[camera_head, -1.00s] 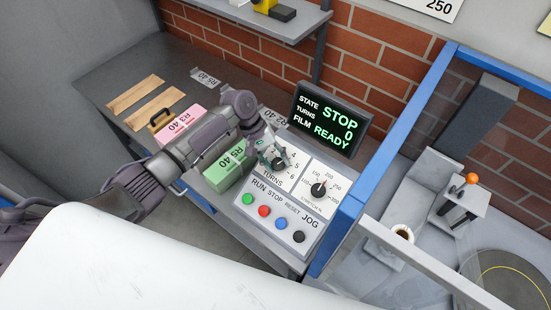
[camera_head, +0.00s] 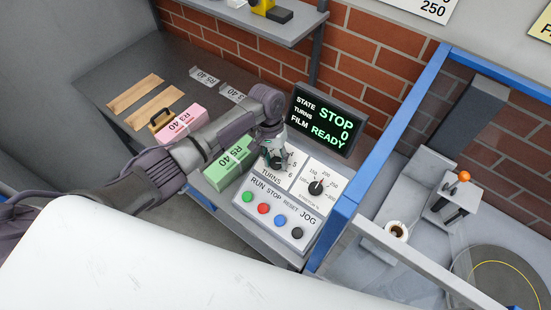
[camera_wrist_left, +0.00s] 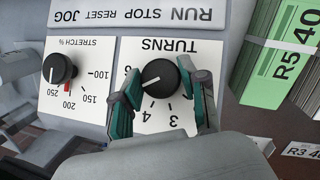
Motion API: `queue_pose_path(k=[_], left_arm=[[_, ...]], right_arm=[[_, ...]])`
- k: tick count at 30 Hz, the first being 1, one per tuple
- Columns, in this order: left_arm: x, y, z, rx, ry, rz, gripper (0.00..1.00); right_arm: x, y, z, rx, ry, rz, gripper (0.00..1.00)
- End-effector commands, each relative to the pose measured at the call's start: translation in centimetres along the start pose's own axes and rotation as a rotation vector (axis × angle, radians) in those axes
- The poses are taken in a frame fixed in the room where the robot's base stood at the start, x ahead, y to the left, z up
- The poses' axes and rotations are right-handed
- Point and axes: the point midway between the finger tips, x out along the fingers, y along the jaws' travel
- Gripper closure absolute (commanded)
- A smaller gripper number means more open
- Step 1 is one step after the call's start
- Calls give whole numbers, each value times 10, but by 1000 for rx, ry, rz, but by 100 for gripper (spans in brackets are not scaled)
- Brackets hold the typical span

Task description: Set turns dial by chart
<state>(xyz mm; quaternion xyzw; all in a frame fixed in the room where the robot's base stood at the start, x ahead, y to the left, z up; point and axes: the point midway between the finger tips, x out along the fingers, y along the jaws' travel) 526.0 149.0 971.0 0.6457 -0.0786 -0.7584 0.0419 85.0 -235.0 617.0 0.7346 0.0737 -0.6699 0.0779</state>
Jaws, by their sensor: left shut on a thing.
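The TURNS dial is a black knob (camera_wrist_left: 160,77) with a white pointer line on a white numbered plate, upside down in the left wrist view. My left gripper (camera_wrist_left: 162,100) has its teal-padded fingers on both sides of the knob and is shut on it. The pointer slants to the picture's lower left; the number it marks is hard to tell. In the head view the left gripper (camera_head: 273,158) covers the knob. White and yellow sheets (camera_head: 436,8) hang at the top right, mostly cut off; "250" shows on the white one. My right gripper is not in view.
The STRETCH % dial (camera_head: 316,187) is beside it, above RUN, STOP, RESET and JOG buttons (camera_head: 264,209). The screen (camera_head: 325,120) reads STOP, 0, READY. A green R5 40 bundle (camera_head: 232,163) stands left of the panel, close under my arm. A blue frame (camera_head: 381,150) rises right.

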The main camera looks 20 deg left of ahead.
Motion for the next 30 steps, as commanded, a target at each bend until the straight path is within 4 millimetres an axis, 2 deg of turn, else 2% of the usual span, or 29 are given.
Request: queue_pose_path(k=[12,13,16,17,26,30], left_arm=[[3,0,2,5,-7,-4,92],[3,0,2,5,-7,-4,54],[3,0,2,5,-7,-4,37],[3,0,2,5,-6,-4,35],[0,0,1,4,-2,-3,35],[-13,0,0,4,1,-3,35]], right_arm=[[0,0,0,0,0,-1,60],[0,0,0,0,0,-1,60],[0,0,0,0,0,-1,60],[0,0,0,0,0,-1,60],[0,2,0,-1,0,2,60],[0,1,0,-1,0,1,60]])
